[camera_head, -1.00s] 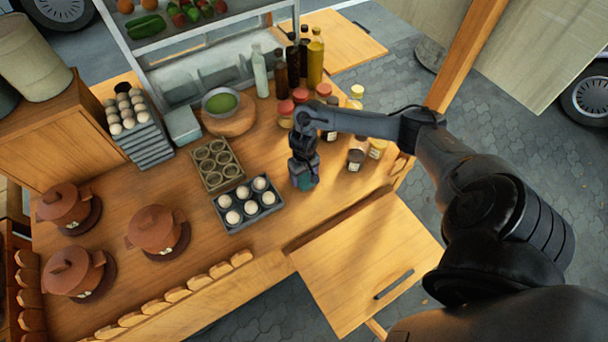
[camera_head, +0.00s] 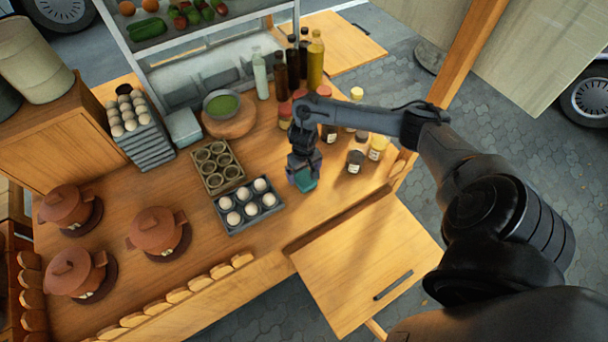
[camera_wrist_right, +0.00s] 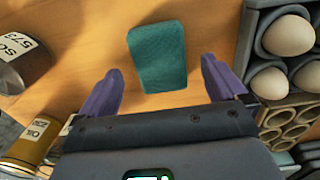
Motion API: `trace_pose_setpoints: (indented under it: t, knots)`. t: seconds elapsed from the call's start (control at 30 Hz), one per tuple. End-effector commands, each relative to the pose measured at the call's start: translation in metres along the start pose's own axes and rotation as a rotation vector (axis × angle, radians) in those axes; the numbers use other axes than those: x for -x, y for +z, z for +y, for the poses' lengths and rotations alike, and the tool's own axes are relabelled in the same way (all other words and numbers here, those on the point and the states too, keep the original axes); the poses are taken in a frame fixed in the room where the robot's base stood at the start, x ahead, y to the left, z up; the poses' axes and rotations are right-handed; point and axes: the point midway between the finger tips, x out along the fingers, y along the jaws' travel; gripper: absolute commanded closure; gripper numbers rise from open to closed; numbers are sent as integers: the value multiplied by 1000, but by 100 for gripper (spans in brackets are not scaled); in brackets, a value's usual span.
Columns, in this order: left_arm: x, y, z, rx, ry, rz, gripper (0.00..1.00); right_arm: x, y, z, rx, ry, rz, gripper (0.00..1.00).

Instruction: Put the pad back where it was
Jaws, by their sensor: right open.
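The pad (camera_head: 307,182) is a small teal block on the wooden counter, right of the egg tray. In the right wrist view the pad (camera_wrist_right: 157,55) stands out between and beyond the two purple fingers, with a gap on each side. My right gripper (camera_head: 304,168) is open just above the pad and covers part of it in the head view. The open right gripper (camera_wrist_right: 163,85) holds nothing. My left gripper is in no view.
A grey egg tray (camera_head: 249,222) and a mould with round cups (camera_head: 217,165) stand left of the pad. Jars (camera_head: 356,155) and bottles (camera_head: 315,60) stand behind and right. Clay pots (camera_head: 158,230) are at the left. Counter in front of the pad is clear.

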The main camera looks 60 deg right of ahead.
Motion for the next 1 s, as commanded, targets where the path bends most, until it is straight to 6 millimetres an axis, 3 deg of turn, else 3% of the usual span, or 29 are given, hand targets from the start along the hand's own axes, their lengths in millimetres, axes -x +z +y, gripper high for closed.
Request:
trace_pose_setpoints:
  t: [0.2,0.33,0.5,0.6,0.67,0.77,0.9,1.0]
  knots:
    - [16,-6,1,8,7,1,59,47,-1,0,2,0,4,2]
    - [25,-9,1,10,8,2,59,67,-1,0,1,0,4,2]
    - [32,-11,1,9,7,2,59,81,0,-2,6,-1,4,2]
    - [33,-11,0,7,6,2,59,78,4,-15,55,-17,16,2]
    - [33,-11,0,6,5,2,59,70,10,-32,120,-40,35,2]
    - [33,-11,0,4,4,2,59,52,27,-81,285,-101,101,2]
    - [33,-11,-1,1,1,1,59,36,68,-170,549,-212,260,2]
    - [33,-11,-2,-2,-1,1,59,44,105,-226,683,-270,397,2]
